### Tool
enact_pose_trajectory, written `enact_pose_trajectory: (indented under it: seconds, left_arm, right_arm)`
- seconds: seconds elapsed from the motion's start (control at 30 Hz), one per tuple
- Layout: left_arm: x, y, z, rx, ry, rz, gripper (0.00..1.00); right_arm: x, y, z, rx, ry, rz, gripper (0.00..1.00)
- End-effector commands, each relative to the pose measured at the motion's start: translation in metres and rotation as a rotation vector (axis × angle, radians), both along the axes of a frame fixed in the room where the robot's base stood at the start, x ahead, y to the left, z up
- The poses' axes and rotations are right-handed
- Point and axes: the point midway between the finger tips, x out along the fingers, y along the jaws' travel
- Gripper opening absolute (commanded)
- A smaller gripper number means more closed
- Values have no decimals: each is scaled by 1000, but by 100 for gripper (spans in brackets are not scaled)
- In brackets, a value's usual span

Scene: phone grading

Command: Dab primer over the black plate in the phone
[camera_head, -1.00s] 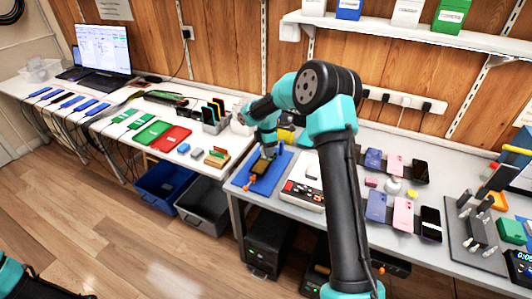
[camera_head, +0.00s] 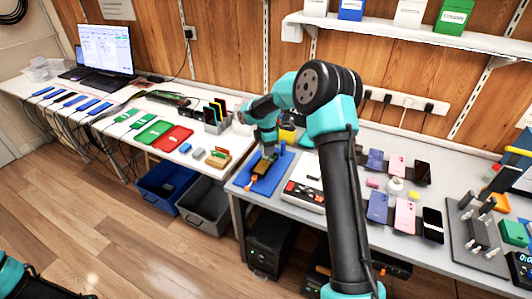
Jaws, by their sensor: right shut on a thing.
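The phone (camera_head: 261,168) lies on the blue mat (camera_head: 279,179) at the left end of the right-hand bench. It looks small and brownish from here. The black plate inside it cannot be made out. My right gripper (camera_head: 267,156) points down over the far end of the phone. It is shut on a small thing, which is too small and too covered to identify. I cannot tell whether that thing touches the phone. My left gripper is out of view; only part of my left arm shows at the lower left corner.
A small orange item (camera_head: 250,183) lies at the mat's near side. A white tray (camera_head: 305,194) stands just right of the mat, partly behind my right arm. Several phones lie farther right. A blue bin (camera_head: 158,192) and a grey bin (camera_head: 203,207) stand below the benches.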

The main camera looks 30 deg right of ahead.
Motion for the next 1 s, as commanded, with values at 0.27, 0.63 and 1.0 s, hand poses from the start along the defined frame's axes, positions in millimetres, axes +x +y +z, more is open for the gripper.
enact_pose_trajectory:
  seconds: [0.27,0.63,1.0]
  left_arm:
    - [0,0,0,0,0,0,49]
    - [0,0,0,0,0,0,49]
    - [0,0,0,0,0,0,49]
  right_arm:
    - [14,18,0,0,1,-16,33]
    - [14,19,-3,0,1,-16,33]
    - [16,23,-32,0,1,-10,33]
